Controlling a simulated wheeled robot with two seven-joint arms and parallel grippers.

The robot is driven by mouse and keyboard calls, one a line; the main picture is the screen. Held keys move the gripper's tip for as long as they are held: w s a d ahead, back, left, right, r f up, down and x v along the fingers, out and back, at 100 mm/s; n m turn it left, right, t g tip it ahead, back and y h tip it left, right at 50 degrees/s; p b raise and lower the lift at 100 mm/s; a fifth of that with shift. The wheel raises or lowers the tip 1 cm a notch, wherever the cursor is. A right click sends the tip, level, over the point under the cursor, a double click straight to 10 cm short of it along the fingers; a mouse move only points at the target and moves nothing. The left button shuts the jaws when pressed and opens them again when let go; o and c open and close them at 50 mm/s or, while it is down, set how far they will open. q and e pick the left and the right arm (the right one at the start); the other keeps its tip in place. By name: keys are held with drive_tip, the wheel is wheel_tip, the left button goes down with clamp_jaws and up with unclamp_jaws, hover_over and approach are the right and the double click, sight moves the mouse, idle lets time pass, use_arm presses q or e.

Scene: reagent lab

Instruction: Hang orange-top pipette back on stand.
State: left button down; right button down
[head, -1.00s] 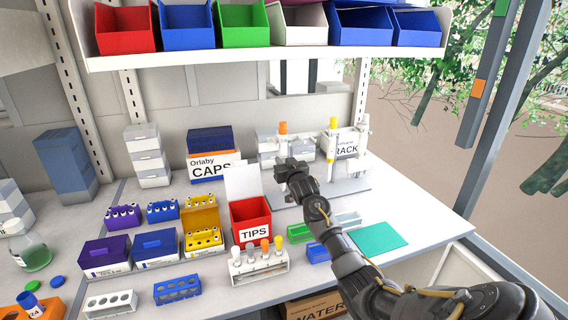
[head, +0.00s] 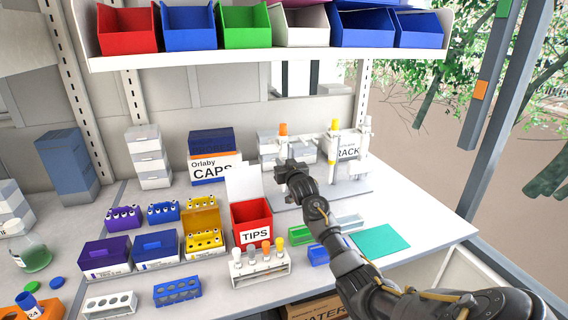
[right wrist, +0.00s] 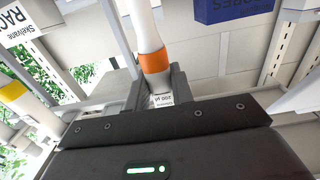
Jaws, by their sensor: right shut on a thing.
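The orange-top pipette (head: 283,130) stands upright at the back of the bench, left of the yellow-top pipette. My right gripper (head: 286,168) is shut on it. In the right wrist view the white pipette body with its orange band (right wrist: 155,62) sits between the two fingers (right wrist: 156,84). I cannot tell whether the orange-top pipette touches the stand. My left gripper is out of view.
A red tips box (head: 251,222) with its lid up stands in front left of my right gripper. A tube rack (head: 262,273) is nearer the front. The caps box (head: 213,166) is left of the pipette. A shelf of bins (head: 270,52) overhangs the back. A teal mat (head: 379,241) lies clear at right.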

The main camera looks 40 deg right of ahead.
drive_tip(key=shift+f, duration=0.2)
idle(0.6)
drive_tip(key=c, duration=1.1)
unclamp_jaws()
drive_tip(key=shift+b+v, duration=1.3)
drive_tip(key=shift+v, duration=4.1)
